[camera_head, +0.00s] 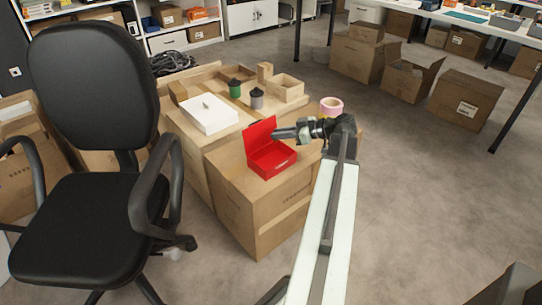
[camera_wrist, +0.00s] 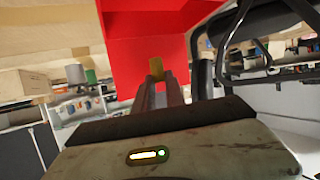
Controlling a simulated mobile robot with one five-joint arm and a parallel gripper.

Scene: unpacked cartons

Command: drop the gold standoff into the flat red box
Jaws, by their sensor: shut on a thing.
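The flat red box (camera_head: 271,160) sits on a carton with its lid (camera_head: 261,134) raised on the left side. In the wrist view the red of the box (camera_wrist: 122,60) fills the upper middle. My gripper (camera_head: 281,134) reaches in from the right, above the box and close to its raised lid. In the wrist view its two fingers (camera_wrist: 158,84) are shut on the gold standoff (camera_wrist: 155,66), which shows small and yellowish at the fingertips. The standoff is too small to make out in the head view.
A pink tape roll (camera_head: 331,106) stands behind my gripper. A white box (camera_head: 208,114), a green jar (camera_head: 235,89), a grey jar (camera_head: 257,98) and an open wooden box (camera_head: 286,88) stand on the cartons behind. A black office chair (camera_head: 95,120) is at the left. Floor is open at right.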

